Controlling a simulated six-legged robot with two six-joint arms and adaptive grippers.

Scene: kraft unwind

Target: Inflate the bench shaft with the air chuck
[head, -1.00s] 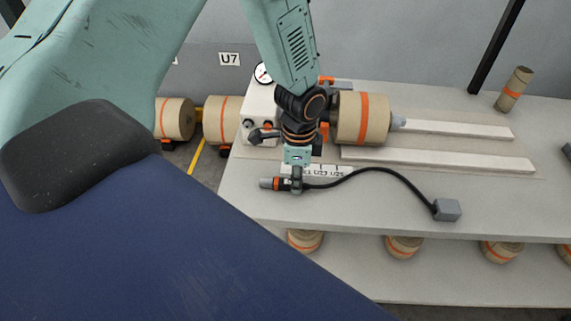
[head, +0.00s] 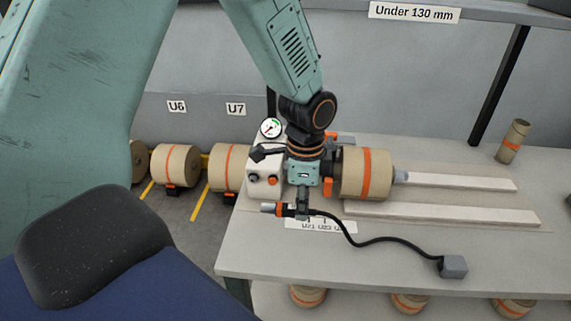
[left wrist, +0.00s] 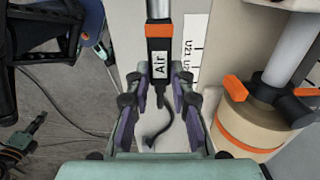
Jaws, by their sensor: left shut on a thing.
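My left gripper (head: 303,207) is shut on the air chuck (head: 280,208). The chuck is black with an orange band and a silver nozzle pointing left in the head view. In the left wrist view, the chuck (left wrist: 158,58) shows its "Air" label between the fingers (left wrist: 158,90). Its black hose runs to a grey block (head: 453,266) on the bench. The shaft (left wrist: 293,48) also shows in the left wrist view, apart from the chuck.
A white control box (head: 265,178) with a gauge (head: 270,128) stands left of the roll. Two pale rails (head: 450,214) lie on the bench (head: 390,250). A small roll (head: 513,141) stands at the back right. Floor rolls (head: 175,165) are left; the bench front is mostly clear.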

